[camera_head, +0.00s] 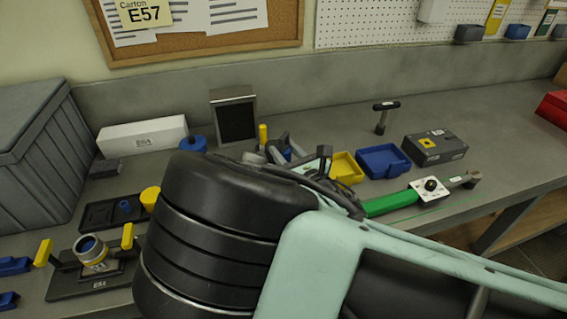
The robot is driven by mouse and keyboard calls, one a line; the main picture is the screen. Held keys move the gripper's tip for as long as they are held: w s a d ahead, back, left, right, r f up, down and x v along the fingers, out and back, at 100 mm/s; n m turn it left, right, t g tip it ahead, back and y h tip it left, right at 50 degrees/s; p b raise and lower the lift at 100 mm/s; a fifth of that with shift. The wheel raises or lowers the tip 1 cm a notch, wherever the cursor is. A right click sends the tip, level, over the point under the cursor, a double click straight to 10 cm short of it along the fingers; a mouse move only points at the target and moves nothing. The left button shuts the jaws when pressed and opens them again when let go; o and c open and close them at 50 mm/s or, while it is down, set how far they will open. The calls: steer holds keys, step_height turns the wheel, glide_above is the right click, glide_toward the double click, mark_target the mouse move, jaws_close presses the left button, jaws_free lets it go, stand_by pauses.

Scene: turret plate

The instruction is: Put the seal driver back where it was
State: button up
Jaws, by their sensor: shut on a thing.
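My gripper (284,150) is near the middle of the bench, largely hidden behind my own black and pale green arm. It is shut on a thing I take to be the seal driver. A short yellow cylinder (263,134) shows upright at the gripper's left side and may be part of it. The rest of the held thing is hidden, and I cannot tell whether it touches the bench.
A dark screen (234,118) stands behind the gripper. A clamp fixture (90,275) and black tray (100,213) are left.

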step_height(320, 180, down, 5)
steer(key=shift+p, duration=0.85)
steer(key=shift+f, duration=0.3)
steer(key=shift+f+b, duration=0.3)
steer(key=shift+b, duration=0.05)
steer(key=o, duration=1.1)
steer(key=shift+s, duration=0.1)
steer(key=shift+c, duration=0.2)
steer(key=shift+r, duration=0.15)
